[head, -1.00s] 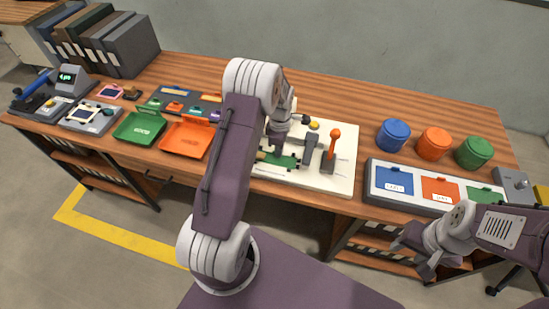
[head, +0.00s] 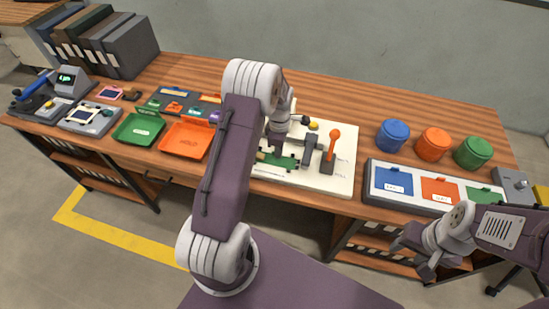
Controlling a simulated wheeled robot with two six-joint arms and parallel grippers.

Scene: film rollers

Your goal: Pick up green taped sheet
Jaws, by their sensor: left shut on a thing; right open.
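The green taped sheet (head: 283,162) lies on the cream board of the press device (head: 328,180), partly hidden behind my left arm. My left gripper (head: 275,146) is at the sheet, shut on it; its fingertips are small and mostly covered by my own arm. My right gripper (head: 413,257) is open and empty in front of the table's front edge at the right, well away from the sheet.
An orange-knobbed lever (head: 334,145) stands beside the sheet. Green (head: 139,128) and orange (head: 186,139) trays lie to the left. Blue (head: 393,135), orange (head: 433,143) and green (head: 473,152) canisters stand behind a panel (head: 415,203) with coloured compartments at the right.

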